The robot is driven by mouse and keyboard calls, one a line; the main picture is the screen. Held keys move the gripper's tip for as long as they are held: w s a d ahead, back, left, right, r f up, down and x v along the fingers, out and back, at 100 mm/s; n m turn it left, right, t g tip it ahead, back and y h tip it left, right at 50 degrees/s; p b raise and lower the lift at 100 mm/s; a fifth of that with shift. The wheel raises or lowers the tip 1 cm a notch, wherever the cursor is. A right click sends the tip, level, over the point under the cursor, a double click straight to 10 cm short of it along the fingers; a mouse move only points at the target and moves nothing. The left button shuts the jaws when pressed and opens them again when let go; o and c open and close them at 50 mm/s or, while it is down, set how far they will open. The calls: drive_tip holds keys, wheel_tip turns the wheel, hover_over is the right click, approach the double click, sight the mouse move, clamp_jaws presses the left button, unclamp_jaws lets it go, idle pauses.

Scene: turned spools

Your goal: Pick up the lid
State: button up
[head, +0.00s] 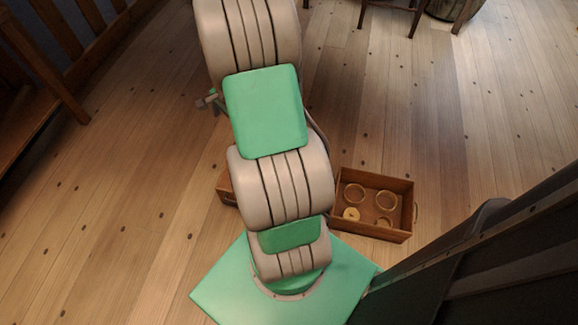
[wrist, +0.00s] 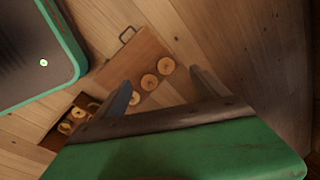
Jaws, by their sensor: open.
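In the wrist view, a flat brown wooden panel (wrist: 135,62) with a dark handle (wrist: 127,35) at its far end lies below me; I cannot tell for sure whether it is the lid. Several pale round wooden pieces (wrist: 165,66) sit along its right edge. My gripper (wrist: 160,77) is open and empty, its two fingers apart above the panel's near right side, not touching it.
In the head view an open wooden box (head: 407,222) with a side handle holds several round rings and a disc. In the wrist view a dark box (wrist: 48,140) with round pieces lies at lower left. Wooden furniture (head: 40,60) stands upper left. Plank floor is clear left and upper right.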

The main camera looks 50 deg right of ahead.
drive_tip(key=shift+o, duration=0.6)
drive_tip(key=s+d+f+m+b, duration=0.1)
drive_tip(key=s+d+f+m, duration=0.3)
drive_tip(key=d+f+m, duration=0.5)
wheel_tip(320, 180, down, 6)
drive_tip(key=shift+s+d+f+t+b, duration=0.1)
drive_tip(key=shift+s+d+t+b, duration=0.2)
drive_tip(key=shift+d, duration=0.75)
drive_tip(key=s+d+f+m, duration=0.2)
drive_tip(key=f+m, duration=0.1)
drive_tip(key=f, duration=0.2)
drive_tip(key=s+d+f+m+b, duration=0.1)
drive_tip(key=s+d+f+m, duration=0.1)
drive_tip(key=f, duration=0.3)
drive_tip(key=s+d+f+m+t, duration=0.1)
drive_tip(key=s+d+f+m, duration=0.1)
drive_tip(key=s+f+m, duration=0.2)
drive_tip(key=shift+s+d+f+m+h+b, duration=0.2)
drive_tip(key=shift+d+f+m+h+b, duration=0.1)
drive_tip(key=shift+f+m+h+b, duration=0.15)
drive_tip(key=b+x, duration=0.3)
drive_tip(key=x, duration=0.4)
drive_tip(key=shift+d+f, duration=0.2)
drive_tip(key=shift+f, duration=0.1)
drive_tip(key=shift+r, duration=0.1)
drive_tip(key=c, duration=1.4)
